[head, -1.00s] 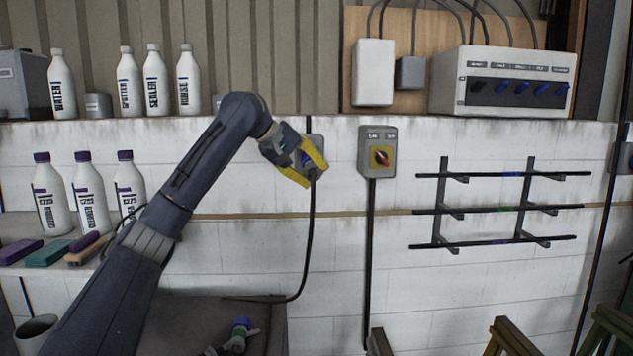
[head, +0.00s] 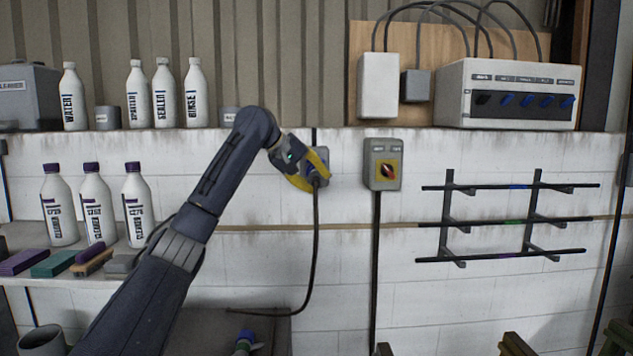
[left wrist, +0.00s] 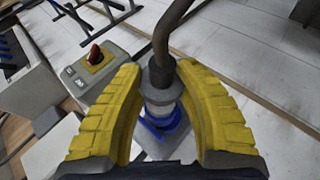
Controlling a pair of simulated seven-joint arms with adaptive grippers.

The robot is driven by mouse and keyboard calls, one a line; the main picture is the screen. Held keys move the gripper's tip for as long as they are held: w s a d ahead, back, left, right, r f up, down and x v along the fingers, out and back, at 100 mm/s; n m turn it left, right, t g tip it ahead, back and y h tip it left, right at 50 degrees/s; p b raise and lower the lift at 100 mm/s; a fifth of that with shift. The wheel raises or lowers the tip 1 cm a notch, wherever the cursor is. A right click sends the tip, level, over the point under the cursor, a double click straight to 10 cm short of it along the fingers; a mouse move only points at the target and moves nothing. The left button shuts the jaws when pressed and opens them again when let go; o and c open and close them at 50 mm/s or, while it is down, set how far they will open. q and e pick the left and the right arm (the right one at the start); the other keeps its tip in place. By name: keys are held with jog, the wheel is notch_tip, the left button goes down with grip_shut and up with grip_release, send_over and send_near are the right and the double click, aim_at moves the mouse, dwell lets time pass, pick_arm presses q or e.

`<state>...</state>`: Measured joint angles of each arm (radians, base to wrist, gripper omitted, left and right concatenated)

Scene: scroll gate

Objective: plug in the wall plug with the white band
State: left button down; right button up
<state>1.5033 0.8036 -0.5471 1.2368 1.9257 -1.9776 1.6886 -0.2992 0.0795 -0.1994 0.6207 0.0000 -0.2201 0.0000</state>
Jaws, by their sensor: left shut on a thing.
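My left gripper (head: 312,176) is at the grey wall socket (head: 322,160), its yellow fingers shut on a dark plug with a cable hanging down. In the left wrist view my left gripper (left wrist: 160,78) has a finger on each side of the plug (left wrist: 161,78), which shows a pale band below its dark cable end. A blue ring (left wrist: 164,128) lies just beyond the band, in front of the grey socket plate. The plug lines up with the ring, but I cannot tell how deep it sits. My right gripper is out of view.
A grey switch box (head: 382,164) with a red knob on yellow is just right of the socket. A blue-topped connector (head: 243,342) lies on the dark bench below. Bottles (head: 95,208) stand on the left shelf. A rod rack (head: 500,215) is on the right wall.

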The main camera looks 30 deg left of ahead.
pick_arm(q)
jog(key=shift+w+a, duration=0.1)
dwell(0.4)
jog(key=shift+n, duration=0.7)
jog(key=shift+r, duration=0.15)
dwell(0.3)
jog(key=shift+w+a, duration=0.15)
jog(key=shift+w, duration=0.2)
dwell(2.8)
jog(key=c, duration=0.9)
grip_release()
jog(key=shift+o, duration=0.2)
jog(key=o, duration=0.6)
